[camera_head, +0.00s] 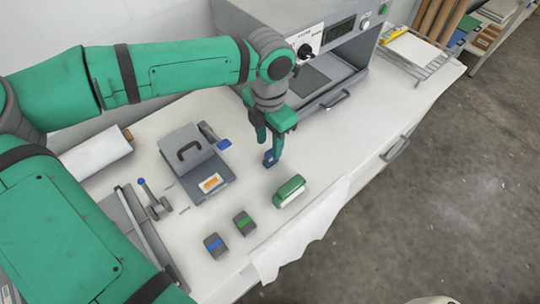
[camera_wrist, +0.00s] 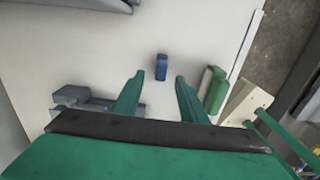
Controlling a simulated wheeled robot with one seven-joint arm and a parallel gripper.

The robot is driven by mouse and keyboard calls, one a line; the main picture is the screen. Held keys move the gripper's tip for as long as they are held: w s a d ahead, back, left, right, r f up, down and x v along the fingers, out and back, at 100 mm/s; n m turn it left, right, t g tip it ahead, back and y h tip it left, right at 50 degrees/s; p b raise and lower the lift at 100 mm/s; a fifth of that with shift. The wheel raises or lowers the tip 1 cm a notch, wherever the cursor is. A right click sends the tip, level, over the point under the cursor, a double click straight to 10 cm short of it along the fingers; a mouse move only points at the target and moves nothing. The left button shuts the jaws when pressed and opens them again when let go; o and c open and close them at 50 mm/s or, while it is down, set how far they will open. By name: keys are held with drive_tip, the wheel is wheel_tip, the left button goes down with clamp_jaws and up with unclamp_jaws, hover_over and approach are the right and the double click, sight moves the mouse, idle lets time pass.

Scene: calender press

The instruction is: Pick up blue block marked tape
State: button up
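A small blue block (camera_head: 269,158) stands on the white table just below my gripper (camera_head: 269,148) in the head view. The wrist view shows the blue block (camera_wrist: 162,67) upright on the bare table, just beyond my gripper's fingertips (camera_wrist: 158,82). The fingers are spread apart with nothing between them, one to each side of the block's line. In the head view the fingers partly overlap the block. Any marking on the block is too small to read.
A green and white block (camera_head: 289,190) lies nearby; it also shows in the wrist view (camera_wrist: 216,90). Two grey blocks, one blue-banded (camera_head: 215,246) and one green-banded (camera_head: 244,222), stand nearer the front. A grey hinged press (camera_head: 190,160) is left. A large grey machine (camera_head: 325,45) stands behind.

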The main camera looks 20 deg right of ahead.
drive_tip(key=shift+d+f, duration=0.2)
drive_tip(key=shift+f, duration=2.5)
drive_tip(key=shift+c, duration=0.3)
clamp_jaws()
